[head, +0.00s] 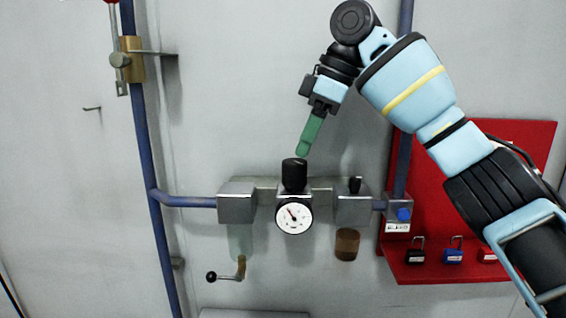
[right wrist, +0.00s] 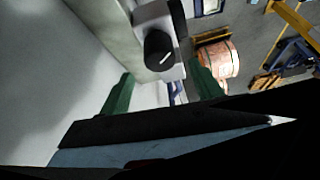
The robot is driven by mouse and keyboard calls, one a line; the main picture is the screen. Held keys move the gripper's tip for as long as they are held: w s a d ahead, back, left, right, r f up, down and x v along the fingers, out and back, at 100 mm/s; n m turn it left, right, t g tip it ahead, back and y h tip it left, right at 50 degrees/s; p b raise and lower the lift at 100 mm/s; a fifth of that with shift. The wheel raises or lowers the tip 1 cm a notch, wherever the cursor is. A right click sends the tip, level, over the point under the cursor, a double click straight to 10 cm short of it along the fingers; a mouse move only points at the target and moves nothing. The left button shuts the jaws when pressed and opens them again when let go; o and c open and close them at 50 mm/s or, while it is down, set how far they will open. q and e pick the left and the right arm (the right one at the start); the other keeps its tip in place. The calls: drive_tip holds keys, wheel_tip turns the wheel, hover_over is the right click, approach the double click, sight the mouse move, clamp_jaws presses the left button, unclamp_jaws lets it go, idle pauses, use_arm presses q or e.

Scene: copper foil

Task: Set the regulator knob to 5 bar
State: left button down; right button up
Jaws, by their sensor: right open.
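The regulator knob (head: 294,174) is a black upright cylinder on top of the grey regulator body on the wall. The round white gauge (head: 294,216) sits below it; its needle points up and left, and its numbers are too small to read. My right gripper (head: 303,152) points down just above the knob, slightly to its right, apart from it. In the right wrist view the green fingers of my right gripper (right wrist: 162,78) are spread and empty. The knob (right wrist: 158,50) shows beyond and between their tips, with a white mark on its top. My left gripper is out of view.
A blue pipe (head: 146,150) with a brass valve (head: 132,58) runs down the left. Bowls hang under the grey units beside the regulator. A red board (head: 480,150) with several padlocks is behind my right arm.

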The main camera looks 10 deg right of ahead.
sight(296, 161)
drive_tip(key=shift+w, duration=0.3)
drive_tip(key=shift+s+f, duration=0.1)
drive_tip(key=shift+s, duration=0.25)
drive_tip(key=shift+a+f, duration=0.2)
drive_tip(key=shift+f, duration=0.1)
drive_tip(key=x, duration=0.5)
drive_tip(key=shift+w, duration=0.2)
drive_tip(key=shift+x, duration=0.85)
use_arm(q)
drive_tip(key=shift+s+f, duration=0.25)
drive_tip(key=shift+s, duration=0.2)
